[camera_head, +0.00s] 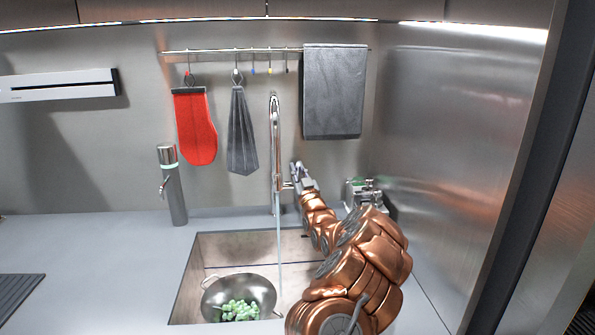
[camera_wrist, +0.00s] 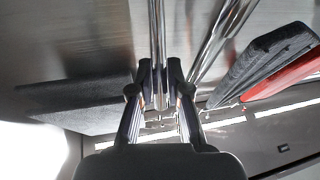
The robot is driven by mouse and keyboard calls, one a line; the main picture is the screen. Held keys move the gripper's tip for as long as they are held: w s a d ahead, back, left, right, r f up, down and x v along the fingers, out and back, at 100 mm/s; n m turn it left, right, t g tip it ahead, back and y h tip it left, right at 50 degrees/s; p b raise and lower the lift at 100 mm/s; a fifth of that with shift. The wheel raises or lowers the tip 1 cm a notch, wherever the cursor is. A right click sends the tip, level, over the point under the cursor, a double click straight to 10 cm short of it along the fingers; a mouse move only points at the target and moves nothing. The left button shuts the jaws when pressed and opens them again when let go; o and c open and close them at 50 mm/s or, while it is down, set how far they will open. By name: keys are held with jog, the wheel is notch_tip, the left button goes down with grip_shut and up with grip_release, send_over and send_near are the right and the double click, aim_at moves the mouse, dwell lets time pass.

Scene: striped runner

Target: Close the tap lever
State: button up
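The chrome tap (camera_head: 275,145) stands behind the sink, and a thin stream of water (camera_head: 281,250) falls from it. Its short lever (camera_head: 287,185) sticks out on the right side of the tap. My gripper (camera_head: 298,172) is right beside the lever, reaching up from the lower right. In the wrist view, the two fingers of my gripper (camera_wrist: 159,70) are apart, with a slim chrome rod (camera_wrist: 158,35) between them. Whether they press on it is unclear.
A pan (camera_head: 212,300) with green grapes (camera_head: 240,311) sits in the sink (camera_head: 195,275). A soap dispenser (camera_head: 172,185) stands left on the counter. A red mitt (camera_head: 195,127), grey cloth (camera_head: 242,132) and grey towel (camera_head: 333,92) hang behind. Small items (camera_head: 362,190) stand right.

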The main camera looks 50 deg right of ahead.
grip_shut()
dwell(0.3)
